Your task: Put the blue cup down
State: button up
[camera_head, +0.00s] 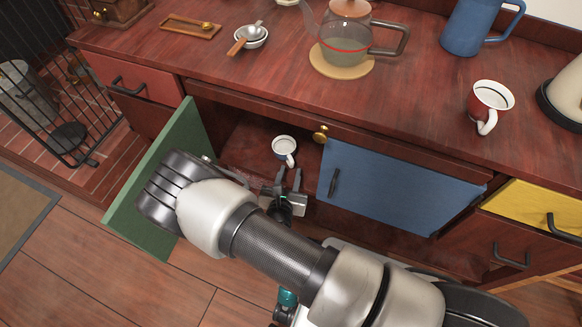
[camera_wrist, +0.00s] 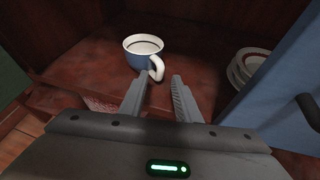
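The blue cup (camera_head: 284,146) stands upright on the floor of the open cabinet compartment, blue outside with a white rim and white handle. In the wrist view the blue cup (camera_wrist: 143,48) is just beyond my fingertips, with its handle turned toward them. My gripper (camera_head: 284,184) is in front of the cup at the compartment's opening. In the wrist view my gripper (camera_wrist: 162,80) has its two fingers apart with nothing between them. The handle's lower end is close to the fingertips; I cannot tell whether it touches one.
The green door (camera_head: 150,190) stands open at left; the blue door (camera_head: 390,187) is at right of the opening. White plates (camera_wrist: 246,66) are stacked inside at right. A red cup (camera_head: 488,104), a glass teapot (camera_head: 345,35) and a blue pitcher (camera_head: 478,27) stand on the counter.

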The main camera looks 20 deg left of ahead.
jog(key=p+v, duration=0.2)
jog(key=v, duration=0.6)
jog(key=shift+s, duration=0.3)
jog(key=shift+d+r, duration=0.1)
jog(key=shift+r, duration=0.1)
